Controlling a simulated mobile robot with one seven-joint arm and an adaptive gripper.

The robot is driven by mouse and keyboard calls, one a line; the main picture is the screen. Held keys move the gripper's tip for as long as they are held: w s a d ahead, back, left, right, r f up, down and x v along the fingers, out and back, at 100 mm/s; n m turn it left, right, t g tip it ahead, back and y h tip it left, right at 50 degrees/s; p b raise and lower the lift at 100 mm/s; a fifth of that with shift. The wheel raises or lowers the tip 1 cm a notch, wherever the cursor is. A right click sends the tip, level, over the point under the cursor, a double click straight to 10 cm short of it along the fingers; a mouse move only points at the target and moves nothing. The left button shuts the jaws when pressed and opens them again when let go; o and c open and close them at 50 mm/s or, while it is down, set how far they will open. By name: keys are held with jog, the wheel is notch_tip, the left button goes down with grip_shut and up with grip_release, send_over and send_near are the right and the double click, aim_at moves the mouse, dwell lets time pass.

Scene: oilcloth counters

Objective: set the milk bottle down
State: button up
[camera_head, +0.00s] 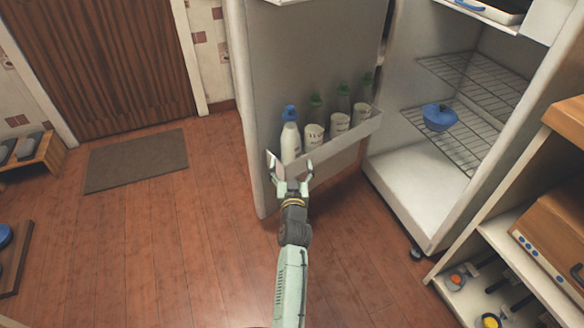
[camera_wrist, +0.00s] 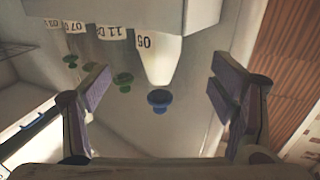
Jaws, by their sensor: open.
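A white milk bottle with a blue cap (camera_head: 290,142) stands upright in the rack on the open fridge door (camera_head: 330,158), at its near left end. Several similar bottles with green caps (camera_head: 314,128) stand in a row to its right. My gripper (camera_head: 289,168) is open and empty, just in front of the rack and below the blue-capped bottle. In the wrist view the blue-capped bottle (camera_wrist: 158,58) appears upside down, between and beyond the spread fingers, with a label reading 05. The rack wall hides the bottle's base in the head view.
A wooden cabinet (camera_head: 545,215) is at the right. A doormat (camera_head: 137,160) lies before a brown door.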

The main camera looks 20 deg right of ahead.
jog(key=shift+s+a, duration=0.1)
jog(key=shift+s, duration=0.25)
